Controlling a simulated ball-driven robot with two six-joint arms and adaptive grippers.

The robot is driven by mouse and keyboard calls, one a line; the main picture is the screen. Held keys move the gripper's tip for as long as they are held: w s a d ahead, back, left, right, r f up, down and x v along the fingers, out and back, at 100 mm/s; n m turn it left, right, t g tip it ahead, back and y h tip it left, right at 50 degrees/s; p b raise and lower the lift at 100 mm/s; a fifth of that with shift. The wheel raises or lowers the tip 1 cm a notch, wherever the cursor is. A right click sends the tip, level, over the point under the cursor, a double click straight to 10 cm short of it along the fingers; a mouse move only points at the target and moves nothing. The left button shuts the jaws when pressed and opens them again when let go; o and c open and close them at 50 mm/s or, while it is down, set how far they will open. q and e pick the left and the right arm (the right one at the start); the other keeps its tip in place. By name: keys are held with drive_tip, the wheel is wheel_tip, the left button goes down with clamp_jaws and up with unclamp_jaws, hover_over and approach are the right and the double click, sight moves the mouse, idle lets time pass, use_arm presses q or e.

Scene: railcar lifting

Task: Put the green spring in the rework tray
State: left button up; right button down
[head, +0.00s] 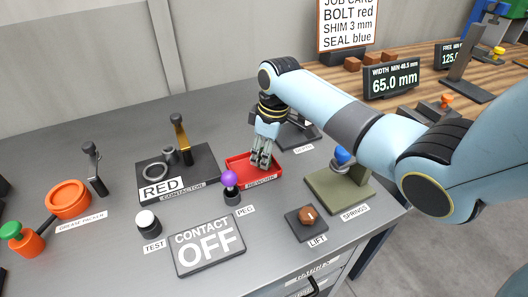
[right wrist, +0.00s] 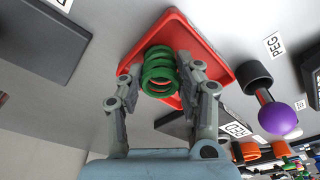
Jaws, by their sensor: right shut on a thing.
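The rework tray (head: 240,172) is a shallow red tray on the grey bench in the head view. It also shows in the right wrist view (right wrist: 206,58). My right gripper (head: 262,163) points down at the tray in the head view. In the right wrist view, the right gripper (right wrist: 160,78) is shut on the green spring (right wrist: 157,66), a coil between its two fingers and in front of the tray. I cannot tell whether the spring touches the tray floor. The fingers hide the spring in the head view. My left gripper is not in view.
A peg with a purple ball (head: 229,181) stands close in front of the tray. The olive springs stand (head: 335,190) with a blue ball is to the right, the lift block (head: 305,224) in front. The contactor plate (head: 205,163) lies left.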

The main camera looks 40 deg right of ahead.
sight(270, 167)
drive_tip(key=c, duration=0.9)
unclamp_jaws()
wheel_tip(270, 167, up, 12)
drive_tip(key=s+d, duration=0.1)
drive_tip(key=shift+s, duration=0.25)
